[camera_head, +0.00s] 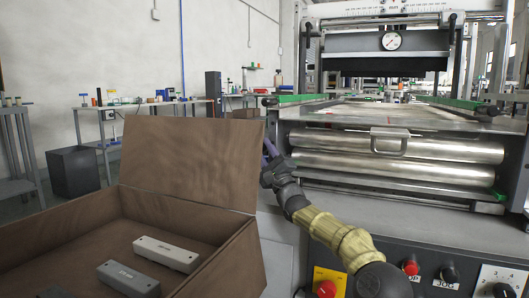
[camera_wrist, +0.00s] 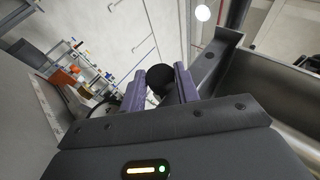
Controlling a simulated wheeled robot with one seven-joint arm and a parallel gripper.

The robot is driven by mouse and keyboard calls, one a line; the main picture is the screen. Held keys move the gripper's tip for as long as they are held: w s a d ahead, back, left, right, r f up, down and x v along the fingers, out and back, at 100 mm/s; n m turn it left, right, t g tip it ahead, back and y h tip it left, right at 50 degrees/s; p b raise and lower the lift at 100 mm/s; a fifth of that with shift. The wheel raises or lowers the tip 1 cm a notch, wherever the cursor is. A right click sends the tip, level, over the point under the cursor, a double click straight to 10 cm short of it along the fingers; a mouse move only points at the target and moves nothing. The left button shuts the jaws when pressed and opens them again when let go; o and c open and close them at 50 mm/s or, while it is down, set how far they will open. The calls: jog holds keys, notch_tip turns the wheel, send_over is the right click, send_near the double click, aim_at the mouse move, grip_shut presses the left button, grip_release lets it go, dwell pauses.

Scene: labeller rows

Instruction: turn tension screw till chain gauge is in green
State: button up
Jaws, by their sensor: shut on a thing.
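In the wrist view, the two purple fingers (camera_wrist: 160,86) are shut on a black round knob (camera_wrist: 160,76), which seems to be the tension screw's head. The knob is hidden in the head view. A round white dial gauge (camera_head: 390,41) sits on the machine's upper crossbar. Its needle and any green band are too small to read.
An open brown box (camera_head: 239,262) with two grey blocks (camera_head: 166,253) stands at front left. The machine's steel rollers (camera_head: 400,165) are to the right of my arm. A control panel with red buttons (camera_head: 410,267) lies below. Benches (camera_head: 140,106) line the back wall.

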jog(key=shift+f, duration=0.15)
jog(key=o, duration=1)
jog(key=shift+c, duration=0.2)
jog(key=p+v, duration=0.5)
jog(key=v, duration=0.7)
jog(key=shift+a, duration=0.1)
notch_tip(320, 180, up, 10)
jog(key=p, duration=1)
